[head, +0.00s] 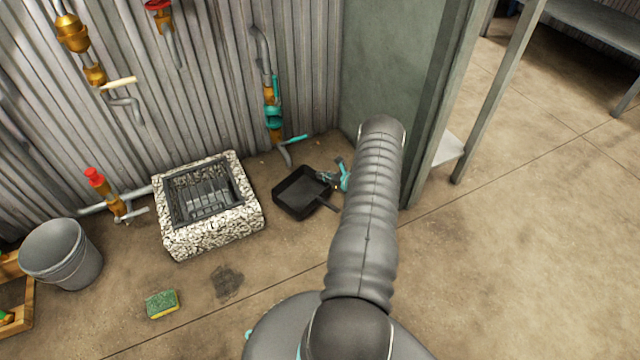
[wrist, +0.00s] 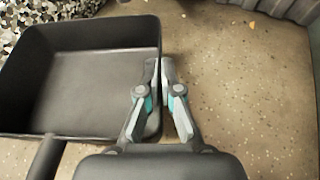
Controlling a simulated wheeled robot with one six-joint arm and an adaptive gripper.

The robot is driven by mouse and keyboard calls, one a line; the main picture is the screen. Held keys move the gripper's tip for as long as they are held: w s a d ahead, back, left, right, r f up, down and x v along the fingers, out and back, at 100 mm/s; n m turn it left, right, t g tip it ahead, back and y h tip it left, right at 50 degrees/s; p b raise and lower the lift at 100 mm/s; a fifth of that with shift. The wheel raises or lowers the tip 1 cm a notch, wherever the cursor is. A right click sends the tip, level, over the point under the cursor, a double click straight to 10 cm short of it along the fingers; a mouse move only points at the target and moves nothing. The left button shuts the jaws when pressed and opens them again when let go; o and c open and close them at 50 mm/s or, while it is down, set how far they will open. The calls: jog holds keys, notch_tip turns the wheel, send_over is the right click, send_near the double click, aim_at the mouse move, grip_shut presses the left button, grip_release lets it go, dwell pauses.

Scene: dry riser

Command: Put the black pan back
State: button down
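The black pan (head: 298,196) is square with high walls and a straight handle. In the head view it appears level, at or near the floor, right of the stone-sided drain. It fills the left of the wrist view, and its empty inside (wrist: 85,92) shows. Its handle (wrist: 46,158) points toward the lower left there. My gripper (head: 338,178) is at the pan's right side. In the wrist view its fingers (wrist: 160,72) are close together at the pan's right wall, one on each side of it. Whether the pan touches the floor is hard to tell.
The drain (head: 232,222) with its grate stands left of the pan. A teal-valved pipe (head: 272,112) is behind it, against the corrugated wall. A green sponge (head: 162,304) and grey bucket (head: 84,262) are at the left. A green panel and post (head: 425,120) stand at the right.

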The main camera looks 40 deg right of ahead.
aim_at(325, 184)
jog(key=shift+w+a+f, duration=0.2)
jog(key=shift+w+f, duration=0.1)
jog(key=shift+w, duration=0.2)
jog(key=shift+f, duration=1.95)
jog(key=shift+f+b, duration=0.2)
jog(key=shift+b, duration=0.25)
jog(key=c, duration=1.3)
grip_release()
jog(key=shift+r, duration=0.1)
